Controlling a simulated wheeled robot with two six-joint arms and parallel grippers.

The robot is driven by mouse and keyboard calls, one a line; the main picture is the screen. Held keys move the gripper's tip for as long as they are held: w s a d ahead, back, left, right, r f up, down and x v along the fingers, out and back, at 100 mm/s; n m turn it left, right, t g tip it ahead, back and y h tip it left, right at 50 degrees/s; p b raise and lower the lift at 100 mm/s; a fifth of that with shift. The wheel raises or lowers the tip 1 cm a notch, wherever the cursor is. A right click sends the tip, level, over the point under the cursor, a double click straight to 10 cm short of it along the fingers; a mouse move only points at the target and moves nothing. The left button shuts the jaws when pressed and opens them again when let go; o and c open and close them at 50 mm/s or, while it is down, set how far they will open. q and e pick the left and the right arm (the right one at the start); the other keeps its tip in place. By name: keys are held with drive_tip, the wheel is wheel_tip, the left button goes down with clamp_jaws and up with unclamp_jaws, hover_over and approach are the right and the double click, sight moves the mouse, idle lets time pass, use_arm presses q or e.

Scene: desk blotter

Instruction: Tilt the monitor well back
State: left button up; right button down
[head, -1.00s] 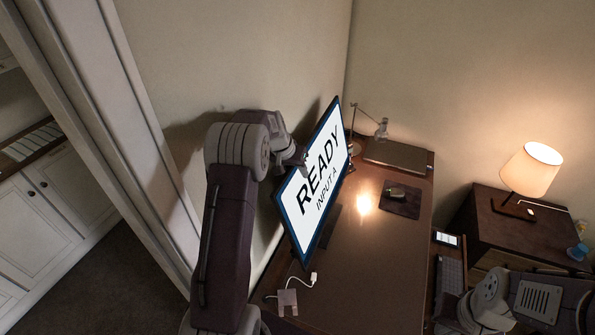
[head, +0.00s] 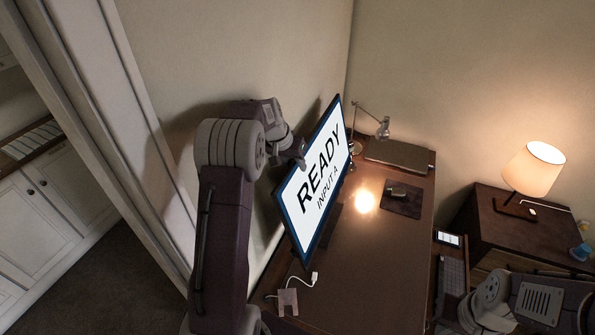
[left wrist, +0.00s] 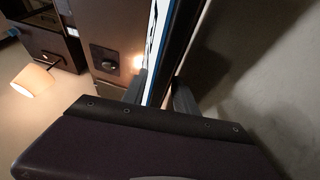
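The monitor (head: 318,190) stands on the desk with a blue-edged white screen reading "READY INPUT A". Its screen leans back a little. My left gripper (head: 300,153) is at the monitor's upper edge, near the middle of it. In the left wrist view the two fingers of my left gripper (left wrist: 160,90) straddle the monitor's edge (left wrist: 170,45), one on the screen side and one on the back side, and look closed on it. The monitor's foot is partly hidden behind the screen. My right arm is folded at the lower right; its fingers do not show.
The desk (head: 375,255) holds a closed laptop (head: 397,156), a mouse mat (head: 402,199), a small desk lamp (head: 382,130) and a white cable (head: 300,281). A lit table lamp (head: 535,170) stands on a side cabinet. The wall is close behind the monitor.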

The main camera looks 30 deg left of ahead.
use_arm(q)
drive_tip(key=v, duration=0.4)
drive_tip(key=shift+s+b, duration=0.15)
drive_tip(key=shift+b, duration=0.2)
